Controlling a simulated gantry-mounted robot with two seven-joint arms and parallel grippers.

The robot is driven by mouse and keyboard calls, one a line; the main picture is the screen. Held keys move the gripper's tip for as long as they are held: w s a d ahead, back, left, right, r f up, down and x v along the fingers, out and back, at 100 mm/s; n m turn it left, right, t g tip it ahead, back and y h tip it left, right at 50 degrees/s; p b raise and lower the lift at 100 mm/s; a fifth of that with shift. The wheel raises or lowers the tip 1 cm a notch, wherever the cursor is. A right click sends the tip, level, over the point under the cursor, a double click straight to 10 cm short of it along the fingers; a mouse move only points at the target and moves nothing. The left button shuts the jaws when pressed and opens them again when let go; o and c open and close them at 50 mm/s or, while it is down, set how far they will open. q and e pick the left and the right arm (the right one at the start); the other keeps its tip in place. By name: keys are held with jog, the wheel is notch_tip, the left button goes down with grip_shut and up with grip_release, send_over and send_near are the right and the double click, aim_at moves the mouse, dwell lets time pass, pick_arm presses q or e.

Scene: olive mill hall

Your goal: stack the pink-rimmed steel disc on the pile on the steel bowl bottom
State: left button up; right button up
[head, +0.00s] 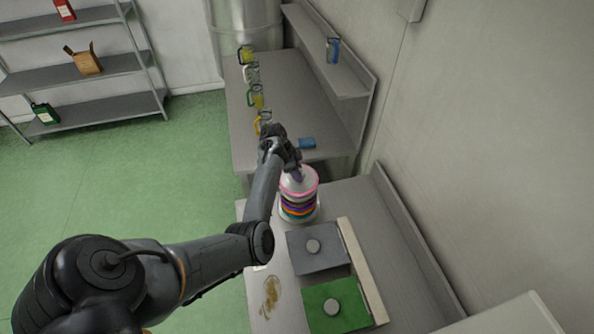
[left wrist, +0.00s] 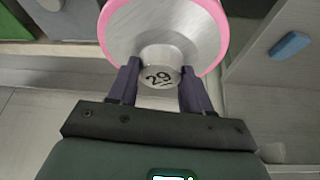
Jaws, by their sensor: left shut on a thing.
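The pink-rimmed steel disc (head: 310,183) is at the top of the pile in the head view, with its rim about level. In the left wrist view the disc (left wrist: 160,25) fills the top, and its knob marked "29" sits between the fingers. My left gripper (head: 297,175) is shut on that knob; its dark fingers (left wrist: 158,80) flank it. The pile (head: 298,208) of discs with several coloured rims is directly below the disc. I cannot tell whether the disc touches it. The steel bowl bottom is not clearly visible under the pile. My right gripper is not in view.
Grey (head: 322,260) and green (head: 320,293) plates with round knobs lie nearer on the bench, beside a pale bar (head: 362,270). The far bench (head: 290,100) holds several jugs and a blue item (head: 307,143).

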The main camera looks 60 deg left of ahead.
pick_arm(q)
jog(key=o, duration=0.8)
jog(key=shift+c, duration=0.2)
jog(key=b+v, duration=0.1)
jog(key=v, duration=0.9)
jog(key=shift+r, duration=0.4)
jog(key=shift+s+a, duration=0.15)
